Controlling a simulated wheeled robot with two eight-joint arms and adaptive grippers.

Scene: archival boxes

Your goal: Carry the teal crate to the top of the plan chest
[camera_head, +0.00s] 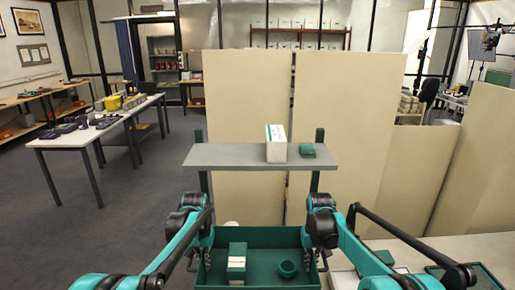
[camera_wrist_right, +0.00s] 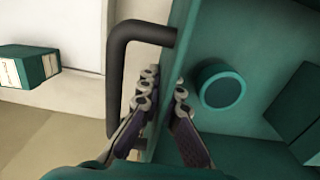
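The teal crate (camera_head: 284,237) is low in the middle of the head view, between my two arms. It holds a white-and-teal box (camera_head: 237,262) and a teal bowl (camera_head: 288,268). My left gripper (camera_head: 197,258) is at its left wall, small and partly hidden. My right gripper (camera_wrist_right: 164,92) is at its right wall. In the right wrist view its fingers straddle the wall, beside a dark bar handle (camera_wrist_right: 116,75); firm contact is unclear. The crate's underside is hidden. A pale top (camera_head: 470,248) at lower right may be the plan chest; I cannot tell.
A grey shelf (camera_head: 230,155) on posts stands beyond the crate, with a white box (camera_head: 276,150) and a small teal box (camera_head: 307,150). Tall beige panels (camera_head: 345,120) stand behind it. A cluttered table (camera_head: 70,140) is at left, with open floor near it.

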